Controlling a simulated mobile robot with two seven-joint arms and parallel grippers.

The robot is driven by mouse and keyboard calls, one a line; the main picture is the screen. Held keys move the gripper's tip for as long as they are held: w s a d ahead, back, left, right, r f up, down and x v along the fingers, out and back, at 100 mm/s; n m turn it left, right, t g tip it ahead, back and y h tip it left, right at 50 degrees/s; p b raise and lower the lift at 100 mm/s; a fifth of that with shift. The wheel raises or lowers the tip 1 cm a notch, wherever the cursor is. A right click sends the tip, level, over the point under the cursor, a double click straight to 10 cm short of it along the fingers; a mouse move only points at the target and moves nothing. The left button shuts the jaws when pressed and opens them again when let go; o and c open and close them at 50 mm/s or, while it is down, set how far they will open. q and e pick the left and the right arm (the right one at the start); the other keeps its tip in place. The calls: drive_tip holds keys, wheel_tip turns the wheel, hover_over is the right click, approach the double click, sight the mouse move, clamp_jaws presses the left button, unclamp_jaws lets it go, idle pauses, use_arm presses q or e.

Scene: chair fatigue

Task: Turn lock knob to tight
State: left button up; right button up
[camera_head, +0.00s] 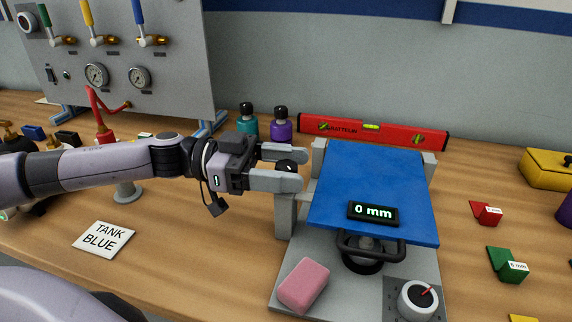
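A small black knob (286,166) sits at the left side of the test stand, at the top of a grey post (285,215). My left gripper (283,168) reaches in from the left, with one finger on the far side of the knob and one on the near side. The near finger partly hides the knob, and I cannot tell whether the fingers press on it. A white dial (418,299) with a red pointer is on the stand's front right corner. The blue seat plate (372,185) carries a display reading "0 mm" (373,212). My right gripper is not in view.
A pink block (303,285) lies on the stand's grey base (345,290). Teal (247,121) and purple (280,125) bottles and a red level (373,131) stand behind. Red (486,213) and green (507,264) wedges lie right. A "TANK BLUE" card (104,239) lies left.

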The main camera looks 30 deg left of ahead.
use_arm(q)
drive_tip(key=c, duration=0.9)
drive_tip(key=shift+r+m+g+p, duration=0.25)
drive_tip(key=shift+m+g+p, duration=0.25)
drive_tip(key=shift+g+p, duration=0.5)
drive_tip(key=m+g+h+p, duration=0.1)
drive_tip(key=m+g+p, duration=0.1)
drive_tip(key=p, duration=0.1)
drive_tip(key=shift+w+g, duration=0.1)
drive_tip(key=shift+g, duration=0.2)
drive_tip(key=m+g, duration=0.1)
drive_tip(key=g, duration=0.1)
drive_tip(key=shift+f+m+g+p, duration=0.15)
drive_tip(key=shift+m+g+p, duration=0.15)
drive_tip(key=shift+f+m+g+y, duration=0.1)
drive_tip(key=shift+m+g+y, duration=0.3)
drive_tip(key=shift+m+g, duration=1.5)
drive_tip(key=shift+g, duration=0.7)
drive_tip(key=o, duration=0.9)
drive_tip(key=shift+o, duration=0.2)
